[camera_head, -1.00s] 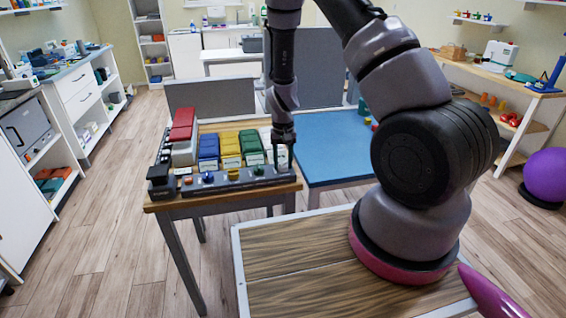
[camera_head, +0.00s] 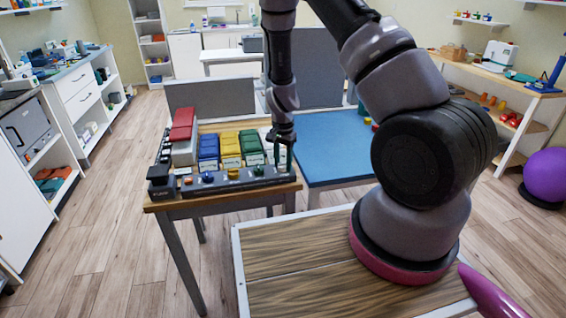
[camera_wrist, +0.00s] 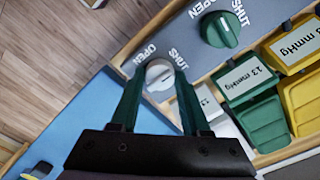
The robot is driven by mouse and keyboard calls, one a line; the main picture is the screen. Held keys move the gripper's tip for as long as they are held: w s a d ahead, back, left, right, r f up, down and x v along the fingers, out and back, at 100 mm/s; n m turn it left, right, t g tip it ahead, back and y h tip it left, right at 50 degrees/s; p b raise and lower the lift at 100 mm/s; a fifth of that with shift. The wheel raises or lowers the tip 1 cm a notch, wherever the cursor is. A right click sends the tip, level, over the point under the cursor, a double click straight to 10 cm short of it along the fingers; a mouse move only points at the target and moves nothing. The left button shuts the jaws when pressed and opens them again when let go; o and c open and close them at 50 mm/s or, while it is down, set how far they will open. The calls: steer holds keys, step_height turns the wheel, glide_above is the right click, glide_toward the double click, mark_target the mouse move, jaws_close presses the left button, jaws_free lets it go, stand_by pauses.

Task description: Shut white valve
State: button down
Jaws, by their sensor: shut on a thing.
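The white valve (camera_wrist: 159,74) is a round knob with a raised grip bar, on a grey strip with OPEN and SHUT printed beside it. In the wrist view it sits between the tips of my gripper's green fingers (camera_wrist: 160,78), which are shut on it. The grip bar looks angled; its exact setting is hard to tell. In the head view my gripper (camera_head: 281,162) reaches down at the right end of the valve strip (camera_head: 220,186), and hides the white valve there.
The green valve (camera_wrist: 220,29) is beside the white one on the strip. Coloured bins, including a green one (camera_head: 250,145), stand behind the strip. A blue-topped table (camera_head: 335,150) is at the right.

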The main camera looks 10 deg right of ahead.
mark_target(283, 163)
stand_by(0.4)
steer(key=shift+c, duration=1.9)
jaws_free()
step_height(283, 163, up, 11)
steer(key=shift+f, duration=0.1)
